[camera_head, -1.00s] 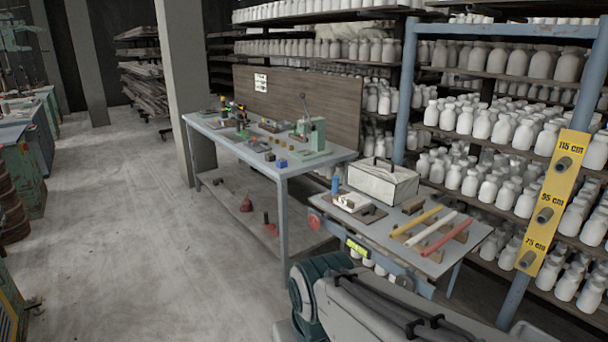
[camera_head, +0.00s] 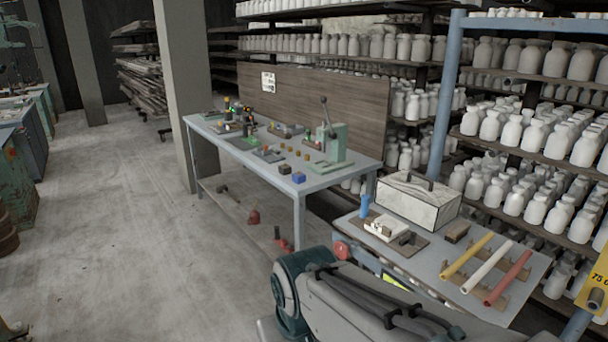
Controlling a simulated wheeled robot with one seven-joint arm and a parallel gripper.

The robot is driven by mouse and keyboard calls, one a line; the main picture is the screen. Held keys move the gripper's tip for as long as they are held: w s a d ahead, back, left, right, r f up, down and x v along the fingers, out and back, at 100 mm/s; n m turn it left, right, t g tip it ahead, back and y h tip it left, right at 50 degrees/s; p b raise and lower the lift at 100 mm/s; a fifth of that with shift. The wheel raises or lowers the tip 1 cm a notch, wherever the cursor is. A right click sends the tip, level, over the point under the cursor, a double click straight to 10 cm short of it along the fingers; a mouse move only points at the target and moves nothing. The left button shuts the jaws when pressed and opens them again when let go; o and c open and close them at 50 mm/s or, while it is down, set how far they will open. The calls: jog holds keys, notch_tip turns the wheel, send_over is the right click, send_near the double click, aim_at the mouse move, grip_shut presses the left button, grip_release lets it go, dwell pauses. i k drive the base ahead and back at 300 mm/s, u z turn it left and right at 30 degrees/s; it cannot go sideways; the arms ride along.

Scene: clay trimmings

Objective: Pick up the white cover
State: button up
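A white box-like cover (camera_head: 418,203) with a dark handle on top stands upright at the back of the small grey table (camera_head: 453,258). A smaller white piece (camera_head: 386,228) lies on a brown board in front of it, next to a blue cylinder (camera_head: 365,206). I cannot tell whether anything is under the box-like cover. Part of my arm crosses the bottom of the view and hides the table's front edge. My gripper is out of view, and nothing touches the cover.
Yellow, white and red rods (camera_head: 488,267) lie on wooden rests at the table's right. A workbench (camera_head: 225,146) with a green lever press (camera_head: 332,142) stands behind to the left. Shelves of white bottles (camera_head: 520,133) rise behind the table. The floor at left is open.

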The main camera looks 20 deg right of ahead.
aim_at(426, 203)
jog(key=i, duration=3.3)
jog(key=z, duration=3.65)
jog(key=i, duration=0.5)
jog(key=z, duration=0.05)
